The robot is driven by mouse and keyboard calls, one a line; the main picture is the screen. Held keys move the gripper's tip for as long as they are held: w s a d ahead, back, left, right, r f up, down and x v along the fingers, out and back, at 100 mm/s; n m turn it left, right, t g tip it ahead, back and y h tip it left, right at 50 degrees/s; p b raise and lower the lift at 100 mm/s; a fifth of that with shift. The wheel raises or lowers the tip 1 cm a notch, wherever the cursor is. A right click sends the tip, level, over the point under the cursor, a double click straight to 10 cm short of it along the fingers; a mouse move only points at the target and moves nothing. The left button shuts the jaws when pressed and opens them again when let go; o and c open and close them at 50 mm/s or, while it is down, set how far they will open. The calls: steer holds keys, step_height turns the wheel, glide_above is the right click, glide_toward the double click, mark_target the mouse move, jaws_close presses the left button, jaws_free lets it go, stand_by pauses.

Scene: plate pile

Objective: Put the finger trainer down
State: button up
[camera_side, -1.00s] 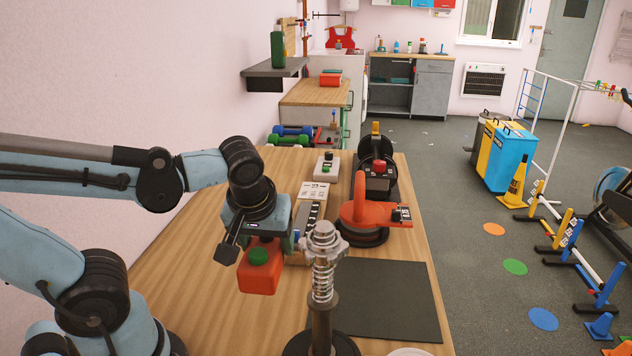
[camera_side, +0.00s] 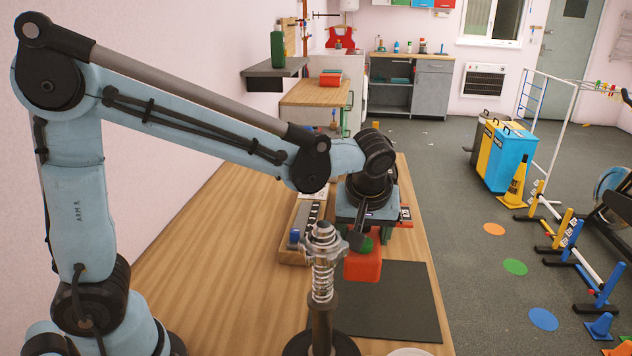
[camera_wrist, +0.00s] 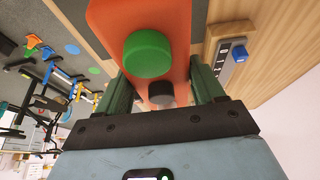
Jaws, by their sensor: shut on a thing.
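The finger trainer (camera_side: 362,265) is a red-orange block with a green round knob on top. My gripper (camera_side: 364,240) is shut on it and points down in the side view. The block shows over the back left part of a dark mat (camera_side: 400,315); I cannot tell how high above it. In the wrist view the finger trainer (camera_wrist: 105,22) sits between the two green fingers of my gripper (camera_wrist: 162,85), its green knob and a smaller dark knob facing the camera. Its far end is out of frame.
A metal post with a spring (camera_side: 322,275) stands just left of the block, close to it. A tray with a blue knob (camera_side: 291,250) lies behind on the wooden table (camera_side: 220,260). A white round edge (camera_side: 410,352) shows at the front. The table's left side is clear.

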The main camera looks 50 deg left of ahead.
steer(key=shift+f, duration=4.9)
steer(key=shift+f, duration=0.2)
steer(key=o, duration=1.3)
steer(key=shift+c, duration=0.2)
steer(key=shift+r, duration=0.1)
